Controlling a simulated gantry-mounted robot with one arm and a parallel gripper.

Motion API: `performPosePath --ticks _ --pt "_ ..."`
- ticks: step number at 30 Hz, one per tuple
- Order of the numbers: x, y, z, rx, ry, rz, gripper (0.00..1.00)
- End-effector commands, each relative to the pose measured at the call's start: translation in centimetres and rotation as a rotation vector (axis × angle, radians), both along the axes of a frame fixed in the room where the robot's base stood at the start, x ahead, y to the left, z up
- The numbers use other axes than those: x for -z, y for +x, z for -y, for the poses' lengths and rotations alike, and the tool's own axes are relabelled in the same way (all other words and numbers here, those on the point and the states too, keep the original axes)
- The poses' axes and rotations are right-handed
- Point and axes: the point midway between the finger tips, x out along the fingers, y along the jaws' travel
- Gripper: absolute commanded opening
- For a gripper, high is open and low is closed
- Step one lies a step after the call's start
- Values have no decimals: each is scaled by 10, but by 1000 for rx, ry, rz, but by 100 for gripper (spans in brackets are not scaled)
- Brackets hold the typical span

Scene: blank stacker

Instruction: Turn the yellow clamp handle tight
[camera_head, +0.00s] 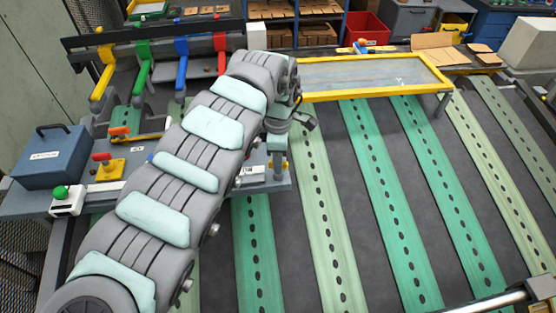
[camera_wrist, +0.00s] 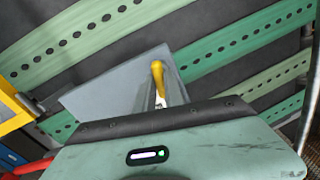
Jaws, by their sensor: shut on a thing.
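In the wrist view a yellow handle (camera_wrist: 158,75) stands up between the fingers of my gripper (camera_wrist: 160,97), above a grey surface (camera_wrist: 105,90). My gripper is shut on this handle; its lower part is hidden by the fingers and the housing. In the head view my arm hides the place where the gripper meets the handle. A row of coloured lever handles stands at the back left there: yellow (camera_head: 103,75), green (camera_head: 142,68), blue (camera_head: 182,65) and red (camera_head: 220,52).
A blue box (camera_head: 50,160), a white box with a green button (camera_head: 66,202) and a red-knobbed yellow block (camera_head: 106,169) sit on the grey bench at left. A yellow-framed tray (camera_head: 380,93) lies at the back. Green perforated strips (camera_head: 375,180) cover the right side, mostly clear.

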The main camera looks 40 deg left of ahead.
Motion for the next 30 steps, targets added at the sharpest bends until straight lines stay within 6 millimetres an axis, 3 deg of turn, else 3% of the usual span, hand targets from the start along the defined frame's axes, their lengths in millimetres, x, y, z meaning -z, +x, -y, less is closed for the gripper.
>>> performPosePath --ticks 30 --pt "6 0 1 958 -1 1 0"
